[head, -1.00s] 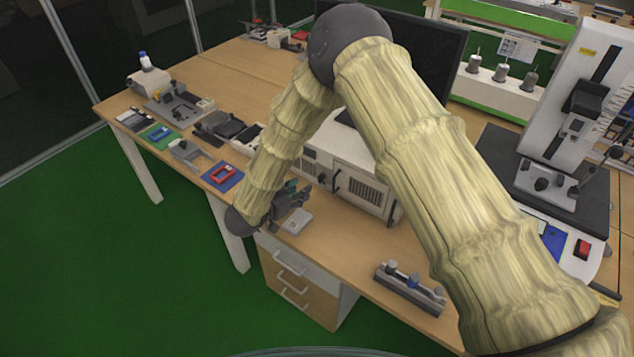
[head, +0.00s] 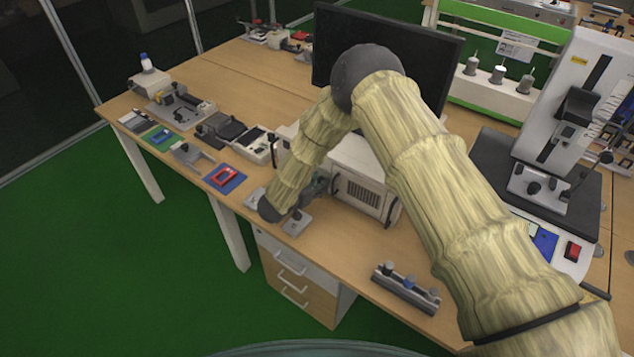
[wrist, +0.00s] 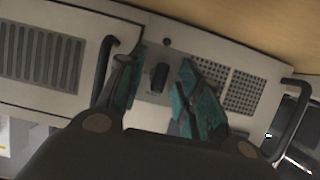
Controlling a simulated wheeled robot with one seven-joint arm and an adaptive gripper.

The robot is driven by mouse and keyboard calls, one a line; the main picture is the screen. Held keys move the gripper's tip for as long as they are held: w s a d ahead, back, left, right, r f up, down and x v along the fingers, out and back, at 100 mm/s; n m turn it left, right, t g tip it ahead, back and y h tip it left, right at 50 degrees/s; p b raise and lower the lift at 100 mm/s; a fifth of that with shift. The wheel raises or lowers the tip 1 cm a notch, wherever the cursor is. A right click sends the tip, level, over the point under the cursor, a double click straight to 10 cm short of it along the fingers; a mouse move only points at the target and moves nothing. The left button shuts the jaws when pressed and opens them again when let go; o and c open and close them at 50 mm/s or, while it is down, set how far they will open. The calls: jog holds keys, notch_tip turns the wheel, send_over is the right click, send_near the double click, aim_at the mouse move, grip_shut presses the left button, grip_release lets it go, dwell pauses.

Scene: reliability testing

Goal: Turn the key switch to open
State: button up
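The key switch appears as a small black upright knob (wrist: 158,76) on the front panel of a white box (wrist: 180,35) in the wrist view. In the head view the white box (head: 366,190) stands on the desk, and my arm hides the switch. My gripper (wrist: 161,90) is open, with teal-padded fingers either side of the knob in the picture. A gap shows between the knob and each finger; I cannot tell how far the tips are from the panel. In the head view my gripper (head: 318,186) is at the box's front, partly hidden.
Black handles (wrist: 104,66) and vent grilles flank the switch on the panel. A small grey block (head: 297,223) lies on the desk in front of the box. A black monitor (head: 425,50) stands behind.

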jog(key=shift+c, duration=0.2)
grip_shut()
